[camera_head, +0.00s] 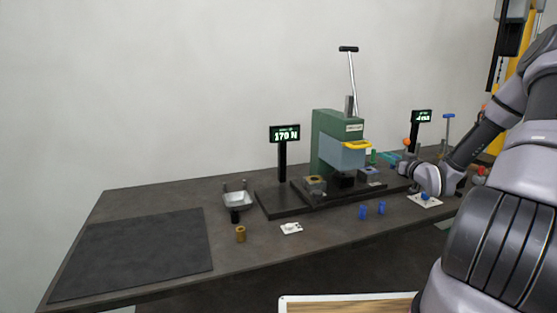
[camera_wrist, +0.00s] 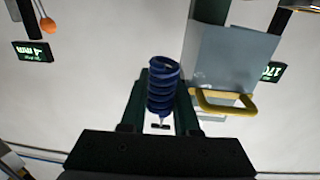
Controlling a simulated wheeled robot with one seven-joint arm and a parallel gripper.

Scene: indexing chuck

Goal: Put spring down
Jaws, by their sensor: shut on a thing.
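A dark blue coil spring (camera_wrist: 163,86) is between the two fingers of my gripper (camera_wrist: 161,105) in the wrist view. The gripper is shut on it, and the spring appears raised, with the wall and press behind it. In the head view my gripper (camera_head: 405,168) is at the right of the press, and the held spring cannot be made out there. Two blue springs (camera_head: 363,211) (camera_head: 381,208) stand on the table in front of the press. A small blue piece (camera_head: 425,196) shows on a white plate (camera_head: 432,203) below my wrist.
The green press (camera_head: 327,140) with its yellow guard (camera_head: 356,145) is close left of my gripper. A 170 N display (camera_head: 285,133) and another display (camera_head: 422,116) stand on posts. A metal tray (camera_head: 238,199), brass cylinder (camera_head: 240,234) and dark mat (camera_head: 140,253) are further left.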

